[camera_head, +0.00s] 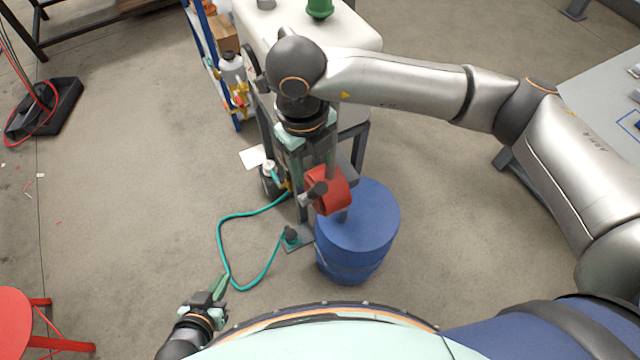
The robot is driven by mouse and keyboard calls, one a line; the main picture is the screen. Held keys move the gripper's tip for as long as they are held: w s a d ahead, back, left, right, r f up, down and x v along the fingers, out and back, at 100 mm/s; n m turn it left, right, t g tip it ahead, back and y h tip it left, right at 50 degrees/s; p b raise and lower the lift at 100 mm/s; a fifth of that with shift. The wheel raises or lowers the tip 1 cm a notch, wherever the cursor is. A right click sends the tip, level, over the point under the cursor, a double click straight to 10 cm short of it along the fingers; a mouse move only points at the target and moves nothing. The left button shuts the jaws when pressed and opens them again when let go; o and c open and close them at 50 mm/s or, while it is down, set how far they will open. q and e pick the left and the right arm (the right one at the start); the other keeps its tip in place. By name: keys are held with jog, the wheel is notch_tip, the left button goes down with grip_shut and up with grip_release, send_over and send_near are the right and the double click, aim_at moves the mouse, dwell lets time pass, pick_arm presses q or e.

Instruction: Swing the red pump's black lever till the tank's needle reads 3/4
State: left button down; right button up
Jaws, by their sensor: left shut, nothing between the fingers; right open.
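The red pump (332,191) sits by the top of the blue drum (358,222), below my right gripper. A dark piece (317,189) shows at the pump's left side; I cannot tell if it is the black lever. My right gripper (313,172) is open, pointing down just above and beside the pump; contact is unclear. The white tank (352,30) stands behind, with a green cap (320,9). A dark round rim (250,66) at its left side may be the gauge; no needle reading is visible. My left gripper (221,287) is shut and empty, low at the front left.
A blue-framed shelf (208,60) stands left of the tank. A red stool (14,312) is at the lower left, a grey table (605,85) at right. The left floor is mostly clear.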

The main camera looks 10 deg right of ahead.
aim_at(316, 190)
jog(key=f, duration=1)
jog(key=shift+w+d+p, duration=0.15)
jog(key=shift+d+p, duration=0.2)
jog(key=shift+p, duration=0.05)
jog(key=shift+r, duration=0.1)
grip_shut()
dwell(0.7)
